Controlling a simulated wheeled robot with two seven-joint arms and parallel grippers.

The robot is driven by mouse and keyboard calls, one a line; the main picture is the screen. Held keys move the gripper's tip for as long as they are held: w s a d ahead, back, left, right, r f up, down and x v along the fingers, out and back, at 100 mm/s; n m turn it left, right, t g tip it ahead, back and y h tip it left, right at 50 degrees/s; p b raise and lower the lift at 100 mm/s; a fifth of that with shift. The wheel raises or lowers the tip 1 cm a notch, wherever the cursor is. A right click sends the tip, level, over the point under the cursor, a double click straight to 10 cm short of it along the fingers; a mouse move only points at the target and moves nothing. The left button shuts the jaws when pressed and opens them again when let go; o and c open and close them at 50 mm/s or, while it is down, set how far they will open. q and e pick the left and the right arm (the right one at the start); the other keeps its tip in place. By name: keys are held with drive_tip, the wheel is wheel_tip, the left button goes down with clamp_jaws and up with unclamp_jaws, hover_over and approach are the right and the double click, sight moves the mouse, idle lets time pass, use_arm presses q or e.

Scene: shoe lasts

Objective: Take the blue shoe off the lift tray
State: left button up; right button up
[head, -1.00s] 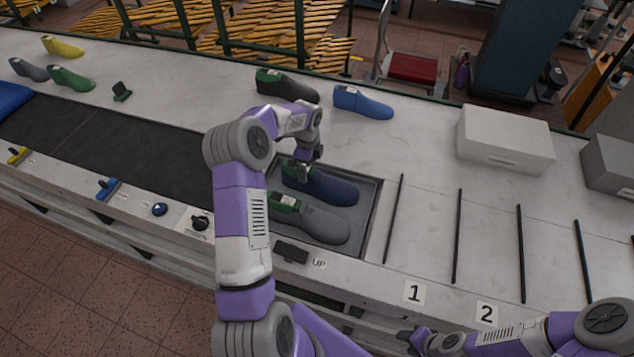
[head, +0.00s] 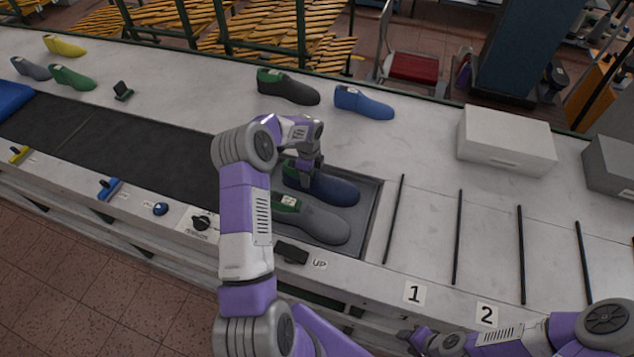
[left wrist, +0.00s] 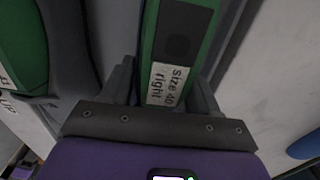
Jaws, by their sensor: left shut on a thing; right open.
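The blue shoe (head: 336,190), dark navy with a green collar, lies in the grey lift tray (head: 372,207) with its toe to the right. Beside it, nearer me, lies a grey shoe (head: 320,224) with a green collar. My left gripper (head: 304,180) is shut on the blue shoe's heel end. In the left wrist view its fingers (left wrist: 165,88) stand either side of the green collar (left wrist: 183,33), which bears a label reading "Size 40 right". My arm hides the tray's left part. My right gripper (head: 408,338) is open and empty at the bench's front edge.
A lighter blue shoe (head: 363,102) and a dark shoe with a green collar (head: 287,87) stand behind the tray. A white box (head: 505,140) is at the back right. Black divider bars (head: 458,237) lie right of the tray, with clear bench between them.

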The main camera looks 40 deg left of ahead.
use_arm(q)
drive_tip(key=c, duration=0.5)
drive_tip(key=shift+w+r, duration=0.1)
drive_tip(key=shift+r, duration=0.05)
clamp_jaws()
drive_tip(key=shift+r, duration=0.1)
